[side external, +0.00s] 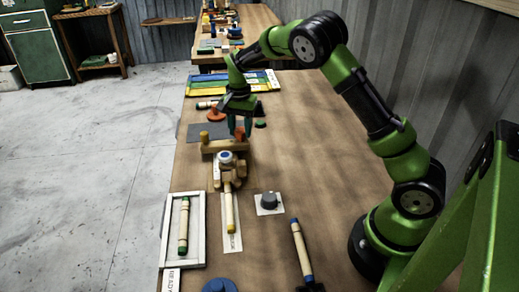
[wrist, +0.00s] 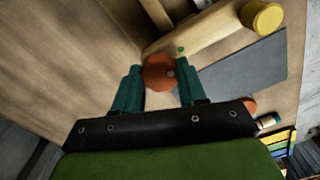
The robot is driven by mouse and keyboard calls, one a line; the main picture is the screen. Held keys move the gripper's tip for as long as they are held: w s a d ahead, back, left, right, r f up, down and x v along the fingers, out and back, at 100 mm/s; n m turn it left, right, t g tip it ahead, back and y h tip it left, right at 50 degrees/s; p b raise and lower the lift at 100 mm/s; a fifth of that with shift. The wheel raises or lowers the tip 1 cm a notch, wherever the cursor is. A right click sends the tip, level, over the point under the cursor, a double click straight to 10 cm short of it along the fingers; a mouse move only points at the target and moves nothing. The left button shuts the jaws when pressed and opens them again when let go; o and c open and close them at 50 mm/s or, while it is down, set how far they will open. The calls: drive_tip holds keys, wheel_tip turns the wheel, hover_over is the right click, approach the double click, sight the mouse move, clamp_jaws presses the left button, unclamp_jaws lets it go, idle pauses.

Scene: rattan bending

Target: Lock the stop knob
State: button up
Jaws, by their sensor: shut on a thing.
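An orange-red knob (side external: 240,134) sits at the right end of a wooden bar (side external: 222,146) in the side view. My gripper (side external: 240,124) comes down on it from above. In the wrist view the knob (wrist: 158,72) lies between the two teal fingers of my gripper (wrist: 159,78), which are shut on it. A small mark shows on the knob's top. A yellow knob (side external: 204,136) stands at the bar's other end, also in the wrist view (wrist: 262,17). I cannot tell from the pictures whether the orange-red knob is locked.
A grey plate (side external: 204,131) and another orange-red piece (side external: 216,114) lie behind. A framed tray (side external: 168,238) is front left.

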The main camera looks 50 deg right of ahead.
sight(240, 130)
drive_tip(key=shift+r, duration=0.1)
idle(0.3)
drive_tip(key=o, duration=1.1)
drive_tip(key=shift+c, duration=0.2)
wheel_tip(240, 130, up, 17)
drive_tip(key=s+a+n+t+y, duration=0.1)
drive_tip(key=s+a+n+t, duration=0.2)
drive_tip(key=s, duration=0.9)
drive_tip(key=s+a+n+t+y, duration=0.1)
drive_tip(key=s+a+n+t, duration=0.3)
drive_tip(key=s, duration=0.9)
drive_tip(key=a+n, duration=0.2)
drive_tip(key=a, duration=0.2)
drive_tip(key=shift+s+a+r+n, duration=0.25)
drive_tip(key=shift+a+r+n, duration=0.05)
drive_tip(key=shift+a, duration=0.05)
